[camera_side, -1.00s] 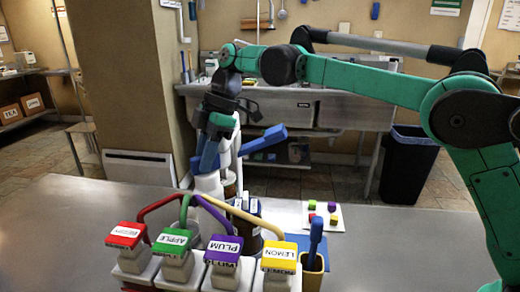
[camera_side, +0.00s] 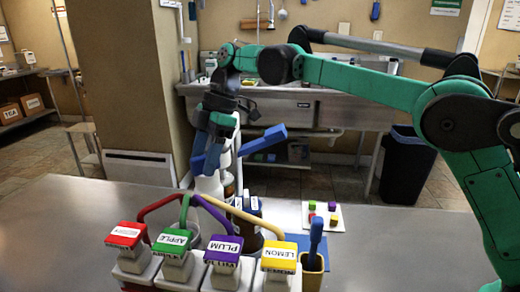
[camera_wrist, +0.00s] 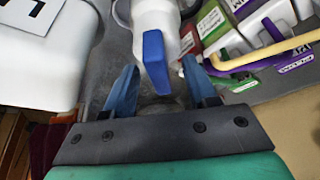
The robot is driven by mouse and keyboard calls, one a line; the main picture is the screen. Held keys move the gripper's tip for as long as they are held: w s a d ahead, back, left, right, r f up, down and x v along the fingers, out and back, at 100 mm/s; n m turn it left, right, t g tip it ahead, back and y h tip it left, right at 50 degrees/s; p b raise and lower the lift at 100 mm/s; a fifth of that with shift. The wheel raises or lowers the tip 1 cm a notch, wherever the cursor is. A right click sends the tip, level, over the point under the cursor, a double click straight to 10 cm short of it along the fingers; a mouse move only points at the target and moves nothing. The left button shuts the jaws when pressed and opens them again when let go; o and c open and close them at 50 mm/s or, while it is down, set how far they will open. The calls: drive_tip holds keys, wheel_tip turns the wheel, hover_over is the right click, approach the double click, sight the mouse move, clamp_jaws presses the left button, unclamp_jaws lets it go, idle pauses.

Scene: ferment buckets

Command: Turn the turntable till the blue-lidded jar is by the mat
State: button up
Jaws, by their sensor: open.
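My gripper (camera_side: 208,158) is low over the far left part of the steel table, behind the row of dispensers. In the wrist view its two blue fingers are apart, one on each side of a blue handle (camera_wrist: 155,62) on a white vessel (camera_wrist: 155,18). I cannot tell whether they touch it. A dark brown jar (camera_side: 250,228) stands behind the dispensers, partly hidden; its lid is not clear. A blue mat (camera_side: 318,246) lies right of them, partly covered. I cannot make out the turntable or a blue-lidded jar.
Dispensers with red (camera_side: 125,234), green (camera_side: 173,241), purple (camera_side: 222,248) and yellow (camera_side: 279,256) tops stand in front. A yellow cup (camera_side: 312,270) holds a blue-handled tool. A white board (camera_side: 333,226) carries small coloured blocks. The table's right side (camera_side: 415,250) is clear.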

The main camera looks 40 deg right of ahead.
drive_tip(key=shift+r, duration=0.1)
drive_tip(key=shift+v, duration=2.7)
drive_tip(key=x, duration=0.5)
drive_tip(key=shift+a+f, duration=0.1)
drive_tip(key=shift+f, duration=0.2)
drive_tip(key=shift+m, duration=0.5)
drive_tip(key=shift+v, duration=1.65)
